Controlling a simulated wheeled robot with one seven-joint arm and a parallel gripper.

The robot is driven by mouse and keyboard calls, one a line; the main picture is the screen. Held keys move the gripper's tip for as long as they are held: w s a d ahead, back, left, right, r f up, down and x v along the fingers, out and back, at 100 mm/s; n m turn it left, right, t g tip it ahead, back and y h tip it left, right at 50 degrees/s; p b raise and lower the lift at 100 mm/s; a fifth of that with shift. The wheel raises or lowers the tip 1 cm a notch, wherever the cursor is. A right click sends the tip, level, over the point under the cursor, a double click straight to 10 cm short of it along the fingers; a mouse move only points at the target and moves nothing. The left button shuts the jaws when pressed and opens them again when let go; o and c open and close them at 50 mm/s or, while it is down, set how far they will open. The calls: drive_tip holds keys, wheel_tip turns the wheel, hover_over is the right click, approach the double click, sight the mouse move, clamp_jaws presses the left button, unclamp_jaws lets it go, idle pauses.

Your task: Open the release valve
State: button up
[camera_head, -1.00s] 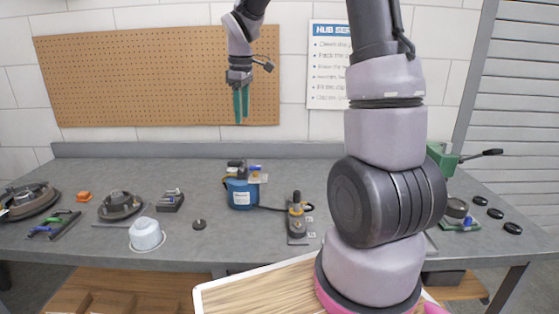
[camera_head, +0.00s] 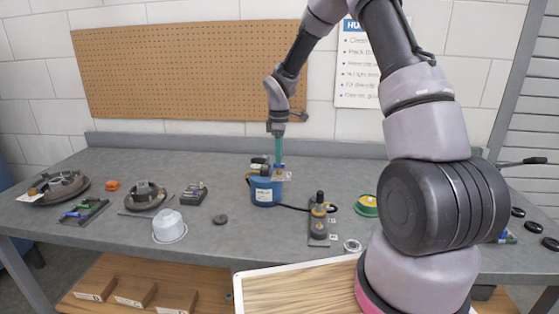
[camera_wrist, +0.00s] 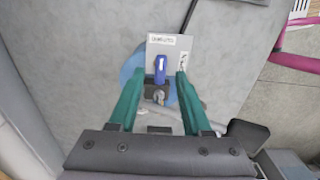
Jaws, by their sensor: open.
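The release valve shows in the wrist view as a blue lever (camera_wrist: 160,68) in front of a pale labelled plate (camera_wrist: 182,46), above a blue canister. In the head view the blue canister (camera_head: 264,191) stands on the bench, with the small blue lever (camera_head: 279,167) near its top. My gripper (camera_head: 279,160) points down right over the canister top. In the wrist view my gripper (camera_wrist: 158,76) has its two green fingers apart, one on each side of the blue lever. I cannot tell whether either finger touches the lever. Part of the canister top is hidden by the fingers.
A dark hose runs from the canister to a small gauge stand (camera_head: 319,222) at its right. A black puck (camera_head: 220,220), a white dome (camera_head: 169,226) and a grey box (camera_head: 193,195) lie to the left. A wooden-topped tray (camera_head: 300,290) is in front.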

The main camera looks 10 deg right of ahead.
drive_tip(key=shift+f, duration=0.95)
clamp_jaws()
drive_tip(key=shift+a+m, duration=0.1)
drive_tip(key=shift+m, duration=0.2)
drive_tip(key=m, duration=0.3)
drive_tip(key=shift+r+m, duration=0.1)
drive_tip(key=shift+m, duration=0.3)
drive_tip(key=m, duration=0.4)
drive_tip(key=shift+m, duration=0.3)
drive_tip(key=m, duration=0.8)
drive_tip(key=shift+m, duration=0.3)
